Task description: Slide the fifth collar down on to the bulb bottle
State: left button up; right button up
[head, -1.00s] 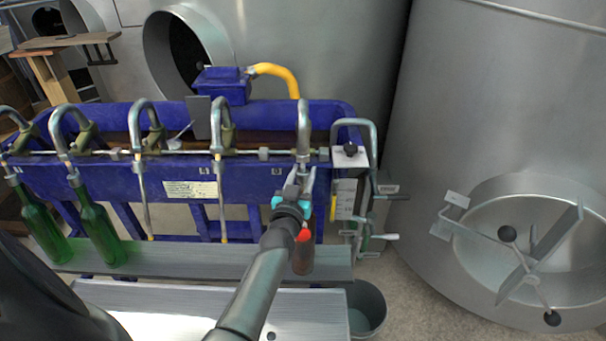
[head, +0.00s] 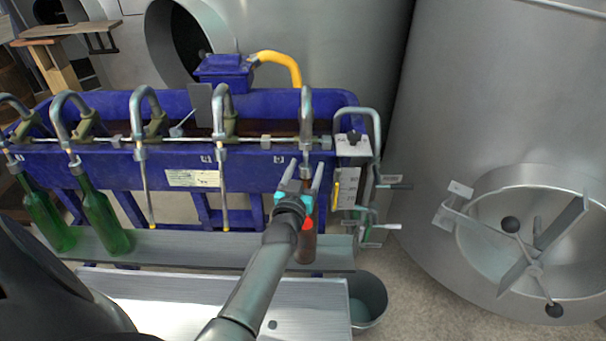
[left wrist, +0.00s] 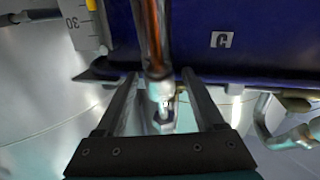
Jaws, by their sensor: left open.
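The fifth spout (head: 306,105) curves down at the right end of the blue filler. Its metal collar (head: 308,156) shows just above my left gripper (head: 305,172), and in the left wrist view the collar (left wrist: 159,90) lies between and beyond the fingers. The brown bulb bottle (head: 306,247) stands below the spout, its neck partly hidden by my gripper. The left wrist view, upside down, shows the brown neck (left wrist: 153,38) close against the metal parts; I cannot tell whether the collar is fully seated. My left gripper is open, fingers on either side. My right gripper is not in view.
Two green bottles (head: 105,225) stand under the left spouts. The third and fourth spouts have no bottles under them. A clamp with a scale plate (head: 349,185) is close to the right of my gripper. A bucket (head: 367,305) and tank hatch (head: 525,255) lie right.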

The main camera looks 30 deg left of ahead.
pick_arm(q)
jog(key=p+v, duration=0.1)
jog(key=v, duration=1.4)
jog(key=shift+p, duration=0.35)
jog(key=shift+s, duration=0.1)
jog(key=s+d+f+m+g+h+b, duration=0.1)
jog(key=s+d+f+g+h, duration=0.15)
jog(key=f, duration=0.65)
jog(key=s+d+f+m+g+h+b, duration=0.1)
jog(key=s+d+f+m+g, duration=0.2)
jog(key=f, duration=0.6)
jog(key=s+d+f+g+h+b, duration=0.15)
jog(key=d+f, duration=0.25)
jog(key=f, duration=0.5)
jog(key=s+f+m+g+b, duration=0.1)
jog(key=s+f+g, duration=0.3)
jog(key=s+f, duration=0.5)
jog(key=s+a+f+m+g+b, duration=0.1)
jog(key=s+f+g, duration=0.4)
jog(key=s, duration=1.3)
notch_tip(320, 180, down, 5)
jog(key=shift+s+r+m+h, duration=0.2)
jog(key=shift+m+h, duration=0.1)
jog(key=shift+h, duration=0.1)
